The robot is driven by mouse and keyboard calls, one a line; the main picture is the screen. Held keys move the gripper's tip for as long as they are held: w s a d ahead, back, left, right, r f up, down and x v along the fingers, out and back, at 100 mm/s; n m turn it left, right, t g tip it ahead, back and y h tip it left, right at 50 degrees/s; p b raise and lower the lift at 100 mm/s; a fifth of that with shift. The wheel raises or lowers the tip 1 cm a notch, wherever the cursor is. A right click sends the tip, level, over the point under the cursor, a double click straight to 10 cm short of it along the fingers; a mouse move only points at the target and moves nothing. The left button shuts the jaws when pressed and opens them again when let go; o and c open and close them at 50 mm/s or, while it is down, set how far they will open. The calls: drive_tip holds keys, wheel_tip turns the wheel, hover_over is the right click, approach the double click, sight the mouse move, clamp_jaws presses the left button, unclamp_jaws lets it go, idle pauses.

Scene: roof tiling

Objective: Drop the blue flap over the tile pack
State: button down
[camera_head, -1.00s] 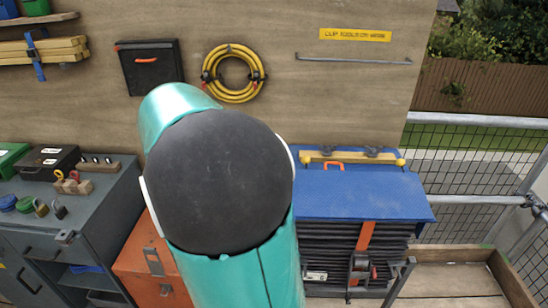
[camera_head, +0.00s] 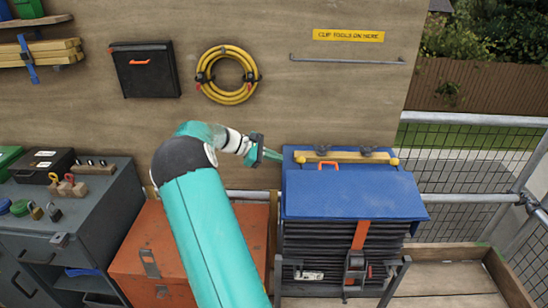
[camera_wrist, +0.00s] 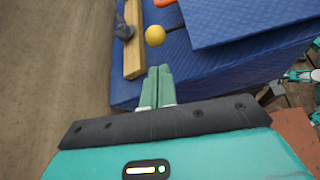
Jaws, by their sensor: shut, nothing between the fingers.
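The blue flap (camera_head: 352,195) is a quilted sheet lying over the top of the dark tile pack (camera_head: 318,240), with its front edge above the stacked tiles. An orange handle (camera_head: 328,164) sits near its back edge. A wooden batten (camera_head: 345,156) with yellow end balls and dark knobs lies across the back of the blue cover. My gripper (camera_head: 272,156) is shut and empty at the left end of the batten. In the wrist view its green fingertips (camera_wrist: 159,70) lie together over blue fabric, just below a yellow ball (camera_wrist: 155,36). Whether they touch the fabric is unclear.
An orange strap (camera_head: 361,236) with a buckle hangs down the pack's front. An orange chest (camera_head: 150,250) and a grey cabinet (camera_head: 85,215) stand to the left. A wooden tray (camera_head: 460,280) and mesh railing (camera_head: 470,160) are to the right. The plywood wall rises behind.

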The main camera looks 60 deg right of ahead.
drive_tip(key=x, duration=0.7)
drive_tip(key=shift+r, duration=0.1)
